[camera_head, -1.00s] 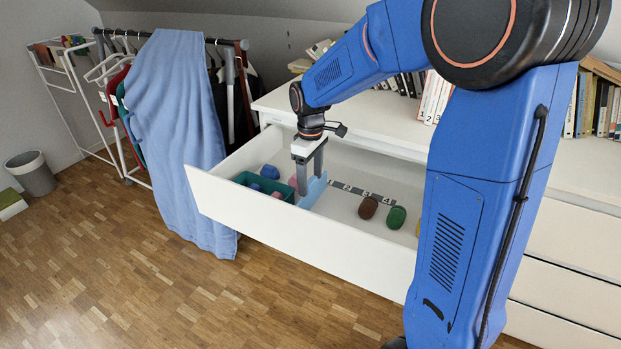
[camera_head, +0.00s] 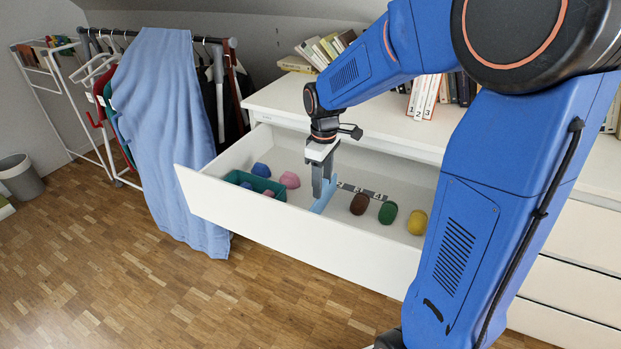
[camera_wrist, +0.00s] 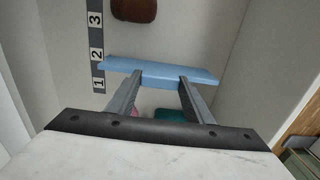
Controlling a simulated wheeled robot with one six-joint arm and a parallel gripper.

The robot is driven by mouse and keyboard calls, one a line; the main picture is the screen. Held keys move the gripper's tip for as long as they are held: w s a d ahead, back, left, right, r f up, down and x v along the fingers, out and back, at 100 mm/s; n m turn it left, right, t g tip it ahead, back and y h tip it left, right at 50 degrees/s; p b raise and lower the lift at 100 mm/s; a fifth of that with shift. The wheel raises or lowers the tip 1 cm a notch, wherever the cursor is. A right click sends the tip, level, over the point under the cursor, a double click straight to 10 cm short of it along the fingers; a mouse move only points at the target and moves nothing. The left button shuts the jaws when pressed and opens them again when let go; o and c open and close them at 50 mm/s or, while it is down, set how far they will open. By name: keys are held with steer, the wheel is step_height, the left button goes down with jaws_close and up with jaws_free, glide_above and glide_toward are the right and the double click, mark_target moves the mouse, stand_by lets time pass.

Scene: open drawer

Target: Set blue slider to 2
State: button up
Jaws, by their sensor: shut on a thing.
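The blue slider (camera_head: 324,196) is a light blue plate standing across the open drawer, and it shows whole in the wrist view (camera_wrist: 200,76). My gripper (camera_head: 322,188) reaches down from above, its two fingers (camera_wrist: 160,80) shut on the slider. The dark number strip (camera_head: 368,192) runs along the drawer floor; the wrist view shows its 1, 2 and 3 (camera_wrist: 97,45). There the slider's left end sits between 1 and 2, close beside the 2. In the head view my gripper and the slider hide the strip's low end.
Left of the slider are a green tray (camera_head: 238,178), a blue lump (camera_head: 261,170) and a pink lump (camera_head: 290,180). Right of it lie brown (camera_head: 359,204), green (camera_head: 388,213) and yellow (camera_head: 417,222) lumps. The drawer's front wall (camera_head: 280,238) is close by.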

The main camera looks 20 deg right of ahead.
steer(key=shift+s+d, duration=0.1)
steer(key=o, duration=1.5)
steer(key=shift+r, duration=0.1)
step_height(320, 180, up, 17)
steer(key=shift+r, duration=0.1)
